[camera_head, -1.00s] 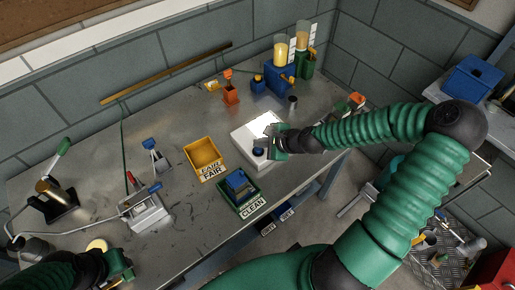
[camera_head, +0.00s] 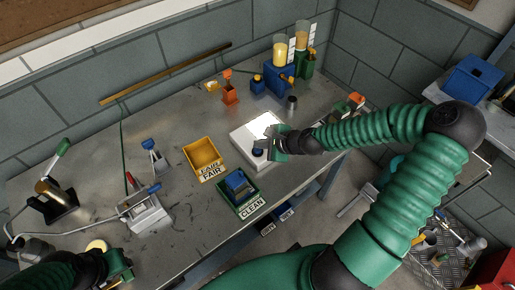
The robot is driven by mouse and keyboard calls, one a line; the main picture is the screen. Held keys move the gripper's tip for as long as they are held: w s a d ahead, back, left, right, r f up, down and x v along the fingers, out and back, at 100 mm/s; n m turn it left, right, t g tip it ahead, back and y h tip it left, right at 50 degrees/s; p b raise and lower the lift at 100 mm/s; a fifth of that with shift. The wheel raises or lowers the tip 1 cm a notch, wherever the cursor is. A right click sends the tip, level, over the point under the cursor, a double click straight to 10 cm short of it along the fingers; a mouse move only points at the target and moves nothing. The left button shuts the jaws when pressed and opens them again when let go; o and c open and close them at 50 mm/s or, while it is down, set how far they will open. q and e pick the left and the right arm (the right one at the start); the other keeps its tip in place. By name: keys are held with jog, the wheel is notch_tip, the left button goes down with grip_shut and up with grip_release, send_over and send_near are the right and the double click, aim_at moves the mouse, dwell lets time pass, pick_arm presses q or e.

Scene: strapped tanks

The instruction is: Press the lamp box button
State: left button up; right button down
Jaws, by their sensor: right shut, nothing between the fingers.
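The lamp box (camera_head: 246,133) is a white, flat box with a bright lit panel (camera_head: 262,125) on top, near the right end of the metal table. A dark blue round button (camera_head: 257,153) shows on its near side. My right gripper (camera_head: 266,146) is shut and empty, over the box right beside the button. Whether it touches the button cannot be told. My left gripper (camera_head: 122,268) is at the lower left edge, partly cut off, and its fingers do not show clearly.
A yellow bin labelled FAIR (camera_head: 203,154) and a green CLEAN bin (camera_head: 250,208) with a blue item stand left of the box. Blue and green dispensers (camera_head: 281,82) stand behind it. A small metal cup (camera_head: 292,102) is near. Clamps and tools occupy the table's left.

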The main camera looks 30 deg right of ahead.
aim_at(260, 151)
jog(key=shift+f, duration=0.6)
dwell(0.8)
jog(key=shift+r+p, duration=0.9)
jog(key=shift+r, duration=0.1)
notch_tip(260, 151, up, 5)
jog(key=p, duration=0.5)
jog(key=shift+p, duration=0.3)
jog(key=shift+s, duration=0.1)
